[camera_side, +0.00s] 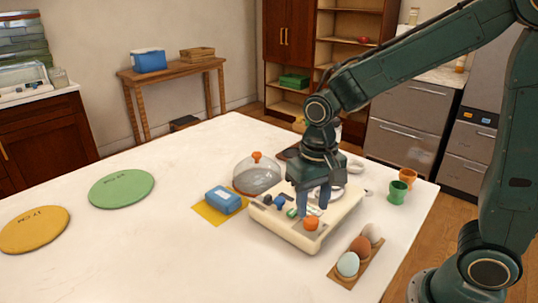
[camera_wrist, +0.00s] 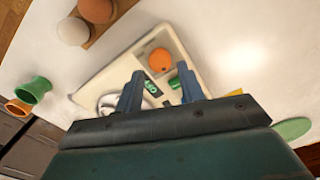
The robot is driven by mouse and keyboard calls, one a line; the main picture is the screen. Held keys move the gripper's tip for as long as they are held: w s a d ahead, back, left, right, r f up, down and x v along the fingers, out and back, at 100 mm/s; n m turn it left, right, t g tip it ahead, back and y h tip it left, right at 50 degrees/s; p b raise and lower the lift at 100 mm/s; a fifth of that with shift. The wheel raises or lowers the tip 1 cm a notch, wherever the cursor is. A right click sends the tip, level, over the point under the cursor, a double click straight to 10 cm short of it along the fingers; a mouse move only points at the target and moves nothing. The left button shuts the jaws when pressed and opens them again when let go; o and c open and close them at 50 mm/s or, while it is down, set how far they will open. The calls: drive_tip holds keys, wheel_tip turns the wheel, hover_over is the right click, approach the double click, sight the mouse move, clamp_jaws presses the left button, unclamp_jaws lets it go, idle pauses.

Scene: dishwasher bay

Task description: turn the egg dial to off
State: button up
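A cream appliance base (camera_side: 283,232) stands on the white table, its panel carrying an orange round knob (camera_side: 311,223) near the front corner. I cannot read a label showing which control is the egg dial. My gripper (camera_side: 312,207) points down over the panel, fingers apart, just behind the orange knob. In the wrist view my gripper (camera_wrist: 160,72) is open with nothing between its fingertips, and the orange knob (camera_wrist: 160,60) lies just beyond them. Fingertip contact cannot be told.
Several eggs (camera_side: 361,246) sit on a wooden holder close to the base's right. A green cup (camera_side: 397,191) and an orange cup (camera_side: 407,175) stand behind. A clear dome (camera_side: 257,175) and a blue box (camera_side: 222,199) are left.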

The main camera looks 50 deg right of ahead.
sight(317, 221)
wheel_tip(317, 221, up, 10)
drive_tip(key=shift+r, duration=0.2)
drive_tip(key=shift+s, duration=0.1)
idle(0.5)
drive_tip(key=s+d+n+t, duration=0.2)
drive_tip(key=s, duration=0.4)
drive_tip(key=s+d+n+t, duration=0.2)
drive_tip(key=s+t, duration=0.1)
drive_tip(key=s, duration=0.3)
drive_tip(key=shift+s+d+r+t, duration=0.25)
drive_tip(key=shift+s+r+t, duration=0.05)
